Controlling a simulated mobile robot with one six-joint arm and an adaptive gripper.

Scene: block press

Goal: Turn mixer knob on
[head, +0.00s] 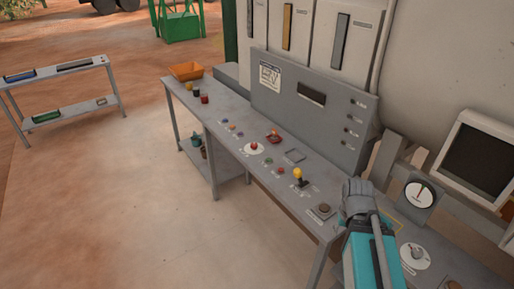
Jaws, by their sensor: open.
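Labels are too small to read, so I cannot tell which control is the mixer knob. A grey rotary knob on a round white plate (416,252) is at the lower right. A dark round knob (323,208) sits on a square plate near the console's right end. A red knob on a round white plate (254,146) is mid-console. A yellow-topped lever (298,174) stands to its right. I cannot make out the pointing direction of any knob.
A gauge (418,195) and dark screen (479,160) are beyond. An orange bin (186,71) is at the console's far end. The floor at left is open.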

